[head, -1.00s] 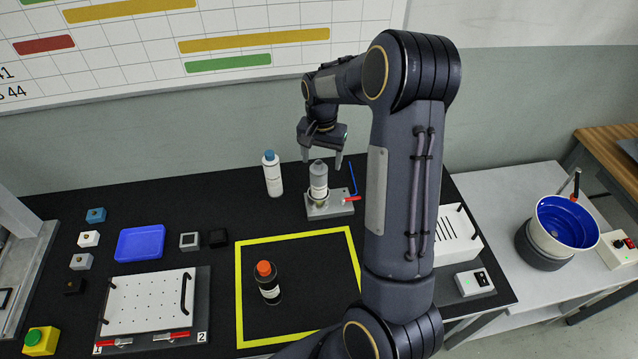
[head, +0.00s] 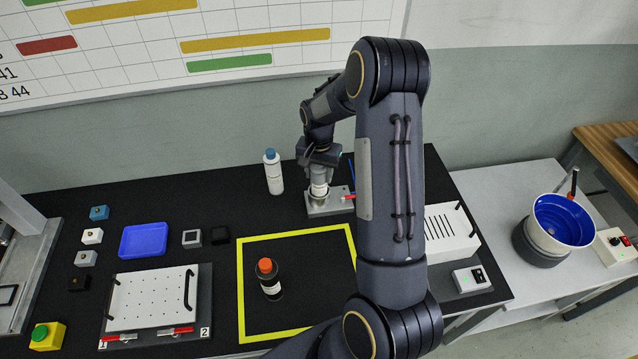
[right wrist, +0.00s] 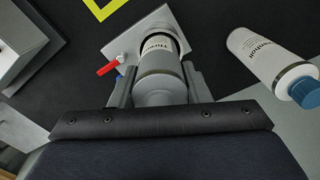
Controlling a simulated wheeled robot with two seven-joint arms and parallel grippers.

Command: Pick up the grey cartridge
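The grey cartridge (head: 319,190) stands upright in a small grey holder block (head: 341,206) at the back of the black table. It has a white label, and its upper end is partly hidden by the gripper in the head view. My right gripper (head: 319,170) is over its top from above. In the right wrist view the cartridge (right wrist: 160,72) lies between the two fingers (right wrist: 158,88), which look closed against its sides. My left gripper is not in view.
A white bottle with a blue cap (head: 273,172) stands close left of the holder. A dark bottle with an orange cap (head: 269,280) stands inside the yellow square (head: 241,300). A blue tray (head: 144,241) lies further left. A white slotted box (head: 452,232) is at right.

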